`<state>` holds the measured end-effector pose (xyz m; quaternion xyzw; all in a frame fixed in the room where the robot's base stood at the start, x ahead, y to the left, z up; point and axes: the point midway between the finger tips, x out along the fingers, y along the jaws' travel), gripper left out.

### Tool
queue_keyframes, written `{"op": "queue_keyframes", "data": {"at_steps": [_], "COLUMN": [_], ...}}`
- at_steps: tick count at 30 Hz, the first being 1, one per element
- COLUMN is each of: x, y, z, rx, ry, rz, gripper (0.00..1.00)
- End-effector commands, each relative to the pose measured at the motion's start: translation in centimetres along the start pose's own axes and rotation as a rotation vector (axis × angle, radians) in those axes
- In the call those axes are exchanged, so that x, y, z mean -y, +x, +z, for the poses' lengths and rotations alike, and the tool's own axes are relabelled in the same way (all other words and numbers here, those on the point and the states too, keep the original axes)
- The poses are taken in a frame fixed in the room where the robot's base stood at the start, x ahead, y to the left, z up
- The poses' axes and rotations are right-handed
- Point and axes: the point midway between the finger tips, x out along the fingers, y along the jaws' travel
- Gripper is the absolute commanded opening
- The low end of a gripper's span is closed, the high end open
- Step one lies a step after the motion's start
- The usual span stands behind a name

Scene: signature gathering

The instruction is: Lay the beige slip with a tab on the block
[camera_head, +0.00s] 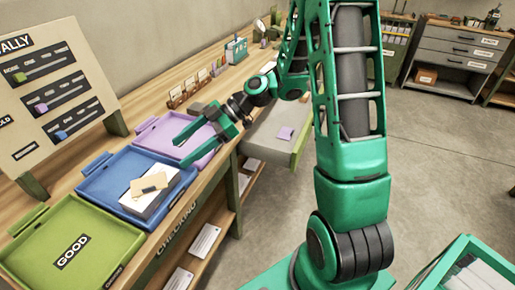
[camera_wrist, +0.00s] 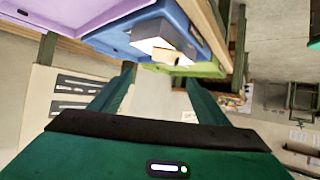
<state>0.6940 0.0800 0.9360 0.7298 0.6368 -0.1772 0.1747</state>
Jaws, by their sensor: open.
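The beige slip (camera_head: 150,183) lies on top of the white-topped block (camera_head: 134,202), set slightly askew. The block stands in the blue tray (camera_head: 97,188). In the wrist view the slip (camera_wrist: 172,56) and the block (camera_wrist: 150,45) show beyond the fingers. I cannot clearly make out the tab. My gripper (camera_head: 184,151) is open and empty above the lilac tray (camera_head: 160,127), up and to the right of the block and apart from it. Its two fingers (camera_wrist: 162,78) are spread wide in the wrist view.
A green tray (camera_head: 40,255) marked GOOD is at the front left of the bench. A tally board (camera_head: 50,85) stands behind the trays. An open drawer (camera_head: 262,135) holds a small lilac piece (camera_head: 286,133). A green crate (camera_head: 470,270) is at lower right.

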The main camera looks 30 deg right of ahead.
Motion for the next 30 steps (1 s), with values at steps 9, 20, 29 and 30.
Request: {"op": "queue_keyframes", "data": {"at_steps": [9, 20, 29, 30], "x": [1.8, 8.7, 17.9, 19.1], "y": [-2.5, -14.1, -23.7, -24.6], "z": [2.4, 7.9, 9.5, 9.6], "rx": [0.209, 0.652, 0.757, 0.752], "ry": [0.180, 0.827, 1.439, 1.511], "rz": [0.028, 0.350, 0.779, 0.829], "gripper": [0.69, 0.69, 0.69, 0.69]}}
